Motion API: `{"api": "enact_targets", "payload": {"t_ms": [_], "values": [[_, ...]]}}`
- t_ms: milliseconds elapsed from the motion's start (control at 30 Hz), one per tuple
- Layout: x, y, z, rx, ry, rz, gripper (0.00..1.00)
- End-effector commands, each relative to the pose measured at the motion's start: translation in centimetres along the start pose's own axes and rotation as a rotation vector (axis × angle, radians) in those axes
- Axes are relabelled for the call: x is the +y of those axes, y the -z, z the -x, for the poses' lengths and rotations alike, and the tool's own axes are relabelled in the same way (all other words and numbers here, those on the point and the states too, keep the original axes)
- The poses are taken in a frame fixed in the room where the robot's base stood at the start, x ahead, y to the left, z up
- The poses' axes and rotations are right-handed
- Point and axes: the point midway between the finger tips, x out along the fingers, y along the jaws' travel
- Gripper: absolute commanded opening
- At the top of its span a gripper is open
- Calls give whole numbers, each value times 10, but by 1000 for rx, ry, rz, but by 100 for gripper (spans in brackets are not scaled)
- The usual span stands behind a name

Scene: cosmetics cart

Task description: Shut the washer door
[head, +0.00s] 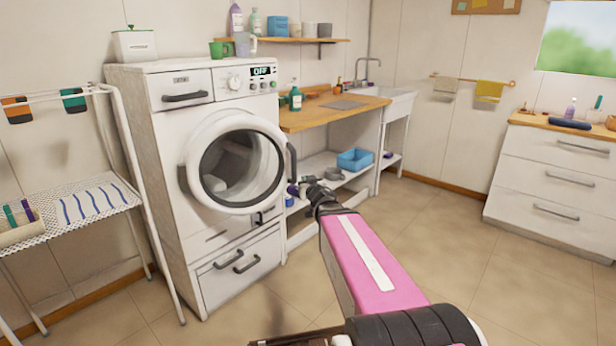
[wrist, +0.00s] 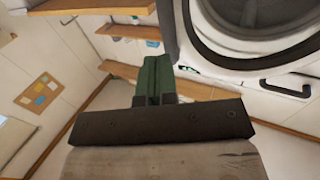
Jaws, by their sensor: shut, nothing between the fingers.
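The white washer (head: 215,250) stands at the left in the head view. Its round door (head: 202,135) has a thick white ring and dark glass, with a dark handle (head: 291,160) at its right edge. The ring stands out from the front and looks ajar, but the gap is hard to judge. My gripper (head: 306,188) is just right of the door, below the handle, shut and empty. In the wrist view, which is upside down, the green fingers of my gripper (wrist: 154,72) are together. The door ring (wrist: 212,45) is at upper right; contact with it cannot be told.
A wooden counter (head: 325,116) with a lower shelf holding a blue bin (head: 355,159) stands right of the washer. A drying rack (head: 95,205) is at the left, a drawer cabinet (head: 550,185) at the right. The floor (head: 450,260) between is clear.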

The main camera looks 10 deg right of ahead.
Motion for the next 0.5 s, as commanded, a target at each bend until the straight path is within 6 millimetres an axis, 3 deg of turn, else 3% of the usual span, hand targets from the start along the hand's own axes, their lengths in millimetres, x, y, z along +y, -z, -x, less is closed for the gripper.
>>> {"api": "enact_targets", "payload": {"t_ms": [500], "values": [[-1, -3, -87, -1, 5, -1, 0]]}}
